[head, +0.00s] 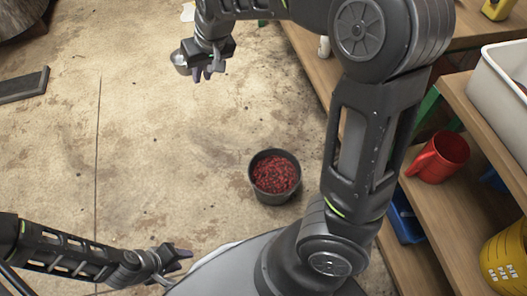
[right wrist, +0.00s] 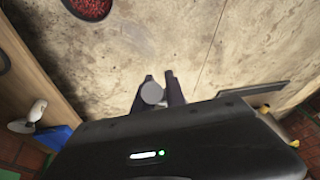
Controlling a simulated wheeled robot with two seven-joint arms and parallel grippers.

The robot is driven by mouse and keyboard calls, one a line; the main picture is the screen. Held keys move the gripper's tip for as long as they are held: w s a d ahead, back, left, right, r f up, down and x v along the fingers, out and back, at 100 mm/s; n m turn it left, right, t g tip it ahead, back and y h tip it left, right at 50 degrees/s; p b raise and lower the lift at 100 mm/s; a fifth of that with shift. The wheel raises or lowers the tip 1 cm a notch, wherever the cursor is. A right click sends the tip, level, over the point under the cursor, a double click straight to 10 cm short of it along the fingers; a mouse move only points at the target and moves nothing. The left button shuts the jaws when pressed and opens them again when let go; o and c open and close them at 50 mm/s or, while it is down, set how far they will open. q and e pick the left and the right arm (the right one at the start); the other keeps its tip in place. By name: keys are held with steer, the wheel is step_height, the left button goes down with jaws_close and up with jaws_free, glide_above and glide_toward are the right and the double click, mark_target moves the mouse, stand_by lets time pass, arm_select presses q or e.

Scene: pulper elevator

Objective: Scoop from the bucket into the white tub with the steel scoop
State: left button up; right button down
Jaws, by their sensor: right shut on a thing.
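The dark bucket (head: 253,184), full of red berries, stands on the floor at the centre of the head view; its berries (right wrist: 90,4) show at the top edge of the right wrist view. My right gripper (head: 208,76) is shut on the steel scoop (head: 180,61), above the floor, up and left of the bucket. The scoop's round grey end (right wrist: 152,93) shows between the fingers in the right wrist view. The scoop's contents cannot be seen. The white tub (head: 497,84) stands on the wooden shelf at right. My left gripper (head: 174,262) is open and empty at lower left.
A red jug (head: 439,157) and a yellow container (head: 505,258) stand on the lower shelves at right. A blue item (head: 404,218) sits below them. A dark flat bar (head: 24,86) lies on the floor at left. The floor around the bucket is clear.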

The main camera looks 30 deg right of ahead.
arm_select(q)
step_height(320, 180, down, 2)
steer(key=shift+f+b, duration=0.1)
steer(key=shift+b, duration=0.85)
arm_select(e)
steer(key=s+d+f+m+g, duration=0.1)
steer(key=s+d+f+m, duration=0.2)
steer(key=f, duration=0.7)
steer(key=s+d+f+m+g+y, duration=0.1)
steer(key=s+f+m, duration=0.4)
steer(key=f, duration=0.5)
steer(key=s+d+f+m+g, duration=0.3)
steer(key=s+d+f+m, duration=0.1)
steer(key=f, duration=0.7)
steer(key=shift+d+m+y, duration=0.4)
steer(key=shift+d+m, duration=0.45)
steer(key=shift+m, duration=0.25)
steer(key=shift+s, duration=0.1)
